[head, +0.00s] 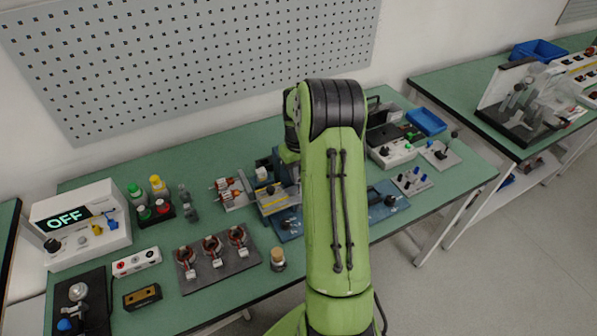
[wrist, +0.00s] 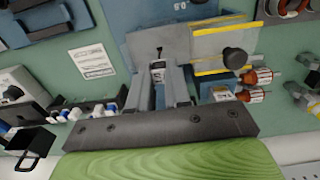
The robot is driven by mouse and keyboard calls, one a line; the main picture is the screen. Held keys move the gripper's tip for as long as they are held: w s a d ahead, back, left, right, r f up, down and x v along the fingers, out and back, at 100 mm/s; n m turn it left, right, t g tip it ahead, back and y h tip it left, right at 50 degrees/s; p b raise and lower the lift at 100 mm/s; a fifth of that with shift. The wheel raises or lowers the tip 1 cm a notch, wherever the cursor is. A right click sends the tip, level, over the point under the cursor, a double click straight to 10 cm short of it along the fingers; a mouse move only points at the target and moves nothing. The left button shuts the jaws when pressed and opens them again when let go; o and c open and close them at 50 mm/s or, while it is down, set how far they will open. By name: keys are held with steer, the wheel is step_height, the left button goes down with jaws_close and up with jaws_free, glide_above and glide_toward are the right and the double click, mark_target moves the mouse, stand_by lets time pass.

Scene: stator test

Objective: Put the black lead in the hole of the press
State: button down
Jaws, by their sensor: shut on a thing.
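My gripper (wrist: 160,88) is shut on a small dark piece with a pale part (wrist: 158,74), apparently the black lead; little of it shows between the fingers. In the head view my green arm hides the fingertips and this piece. The fixture that looks like the press has grey plates with yellow strips (wrist: 222,32) and a black knob (wrist: 235,58); it also shows in the head view (head: 271,203), just left of my arm. A small dark opening (wrist: 181,66) shows on its grey plate, just beyond my fingertips. I cannot tell whether the piece touches the plate.
A dark tray (head: 219,262) with several copper-wound parts lies front left of the fixture, and a small jar (head: 277,259) stands beside it. Orange-and-white parts (head: 230,190) lie just left of the fixture. A white control box (head: 394,153) and blue bin (head: 427,121) stand right of my arm.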

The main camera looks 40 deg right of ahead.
steer(key=shift+w+d+f, duration=0.1)
steer(key=shift+f, duration=0.25)
stand_by(0.3)
steer(key=shift+f+b, duration=0.35)
steer(key=shift+f, duration=0.05)
stand_by(0.5)
steer(key=shift+f+b, duration=0.7)
steer(key=shift+f, duration=0.3)
steer(key=shift+f+b, duration=0.7)
steer(key=shift+f, duration=0.25)
steer(key=c, duration=1)
jaws_free()
step_height(320, 180, up, 16)
steer(key=p, duration=0.3)
